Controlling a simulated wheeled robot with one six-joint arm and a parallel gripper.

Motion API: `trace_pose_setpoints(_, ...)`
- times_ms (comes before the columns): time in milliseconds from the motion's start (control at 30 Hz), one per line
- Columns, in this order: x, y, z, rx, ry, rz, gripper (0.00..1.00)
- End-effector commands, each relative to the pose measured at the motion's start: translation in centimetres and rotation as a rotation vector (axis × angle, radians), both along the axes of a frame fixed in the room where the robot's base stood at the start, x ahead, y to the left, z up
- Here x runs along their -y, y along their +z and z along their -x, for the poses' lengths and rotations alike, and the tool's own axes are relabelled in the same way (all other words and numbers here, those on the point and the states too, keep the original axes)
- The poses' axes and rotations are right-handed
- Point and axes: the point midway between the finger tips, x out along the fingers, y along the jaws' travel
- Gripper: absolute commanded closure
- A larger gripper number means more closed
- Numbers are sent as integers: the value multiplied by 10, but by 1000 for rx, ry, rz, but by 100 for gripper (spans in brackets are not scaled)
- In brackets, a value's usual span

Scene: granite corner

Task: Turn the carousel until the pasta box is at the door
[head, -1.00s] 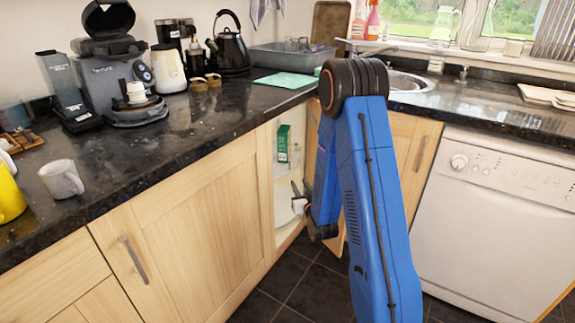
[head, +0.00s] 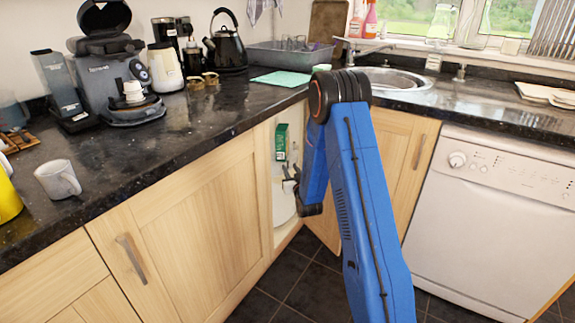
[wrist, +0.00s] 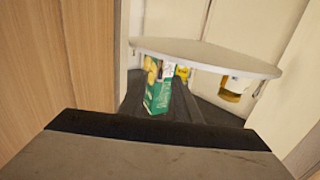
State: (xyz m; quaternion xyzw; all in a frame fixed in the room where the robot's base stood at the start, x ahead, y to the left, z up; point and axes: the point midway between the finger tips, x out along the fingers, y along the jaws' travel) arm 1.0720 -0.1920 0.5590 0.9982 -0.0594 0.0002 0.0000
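A green box (head: 281,142) stands inside the open corner cupboard in the head view. It shows in the wrist view as a green and yellow carton (wrist: 157,86); I cannot read its label, so I cannot tell if it is the pasta box. A white rounded carousel shelf (wrist: 205,57) spans the cupboard in the wrist view, and part of a white shelf (head: 284,204) shows in the head view. My gripper (head: 290,178) is at the cupboard opening, just below the green box in the picture, its dark prongs apart and empty. Contact with the carousel cannot be made out.
A yellow-labelled jar (wrist: 235,88) and a small yellow item (wrist: 183,72) are also in the cupboard. A wooden panel (wrist: 60,70) borders the opening at left. The granite worktop (head: 190,130) is above; a white dishwasher (head: 490,220) stands at right.

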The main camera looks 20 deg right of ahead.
Motion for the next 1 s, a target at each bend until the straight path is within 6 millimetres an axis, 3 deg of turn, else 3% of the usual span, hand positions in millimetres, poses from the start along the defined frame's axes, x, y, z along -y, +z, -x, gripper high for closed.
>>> trace_pose_setpoints(300, 5, 0, -43, 0, 0, 0, 70)
trace_pose_setpoints(733, 6, 0, -52, -1, 0, 0, 70)
trace_pose_setpoints(767, 6, 0, -52, -1, 0, 0, 72)
trace_pose_setpoints(867, 6, 0, -52, -1, 0, 0, 96)
trace_pose_setpoints(900, 6, 0, -52, -1, 0, 0, 100)
trace_pose_setpoints(1000, 6, 0, -52, -1, 0, 0, 100)
